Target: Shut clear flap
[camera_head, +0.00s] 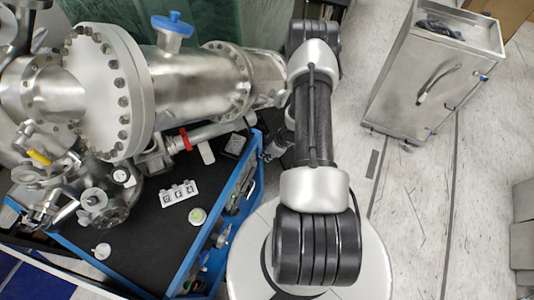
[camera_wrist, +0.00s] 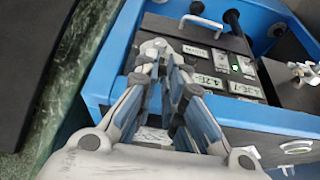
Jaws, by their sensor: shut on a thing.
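My gripper (camera_wrist: 170,64) reaches over the near part of a blue-framed box in the wrist view. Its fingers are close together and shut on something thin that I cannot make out. Dark modules with pale labels (camera_wrist: 240,67) lie in the blue frame just beyond and to the right of the fingertips. I cannot pick out the clear flap: no see-through edge stands out against the modules, and the fingers cover part of that area. In the head view my arm hides most of the gripper beside the blue cart's right edge.
The blue cart (camera_head: 222,226) with a black top stands left of my arm. A large steel vacuum chamber (camera_head: 190,85) with a flange rises above it. A steel cabinet (camera_head: 430,80) stands at the upper right. The pale floor (camera_head: 430,215) at the right is mostly clear.

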